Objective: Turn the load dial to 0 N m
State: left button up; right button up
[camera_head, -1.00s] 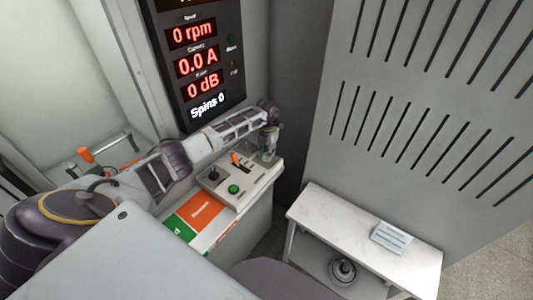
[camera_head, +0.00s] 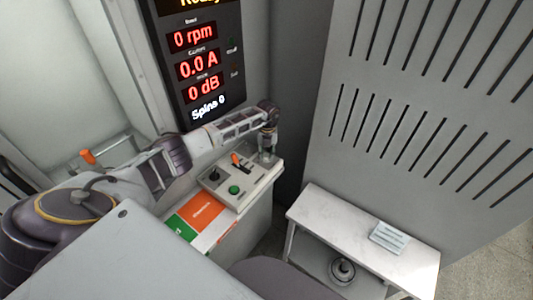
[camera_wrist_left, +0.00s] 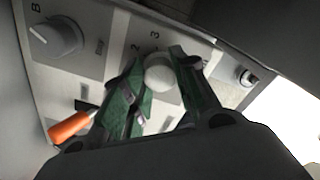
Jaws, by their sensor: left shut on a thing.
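My left gripper (camera_head: 267,152) reaches down onto the far end of the control panel (camera_head: 250,187). In the left wrist view its green-lined fingers (camera_wrist_left: 158,85) close around a pale round knob, the load dial (camera_wrist_left: 159,73). The numbers 2 and 3 stand on the plate beside it. The fingers hide much of the dial, and I cannot read its setting. In the head view the gripper covers the dial. My right gripper is not in view.
A grey knob marked B (camera_wrist_left: 55,38) and an orange-handled lever (camera_wrist_left: 72,125) sit beside the dial. A green button (camera_head: 234,189) is on the panel's near part. The display (camera_head: 197,65) reads 0 rpm, 0.0 A and 0 dB. A white bench (camera_head: 340,220) stands to the right.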

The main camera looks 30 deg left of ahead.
pick_arm(q)
jog(key=n+p, duration=0.1)
jog(key=n, duration=0.2)
jog(key=shift+r+n, duration=0.15)
jog(key=shift+n, duration=0.25)
jog(key=n+p, duration=0.1)
jog(key=n, duration=0.2)
jog(key=shift+n+p, duration=0.35)
jog(key=shift+n, duration=0.05)
jog(key=shift+n+p, duration=0.6)
jog(key=shift+n, duration=0.5)
jog(key=shift+c, duration=0.2)
jog(key=n+p, duration=0.1)
jog(key=n, duration=0.2)
jog(key=shift+p, duration=0.35)
jog(key=n+p, duration=0.2)
jog(key=n, duration=0.1)
jog(key=shift+a, duration=0.1)
jog(key=shift+n, duration=0.6)
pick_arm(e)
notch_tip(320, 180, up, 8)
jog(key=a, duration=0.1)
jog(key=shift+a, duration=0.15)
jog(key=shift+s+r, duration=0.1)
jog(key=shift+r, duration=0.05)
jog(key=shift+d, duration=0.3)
pick_arm(q)
jog(key=o, duration=1.1)
jog(key=shift+c, duration=0.2)
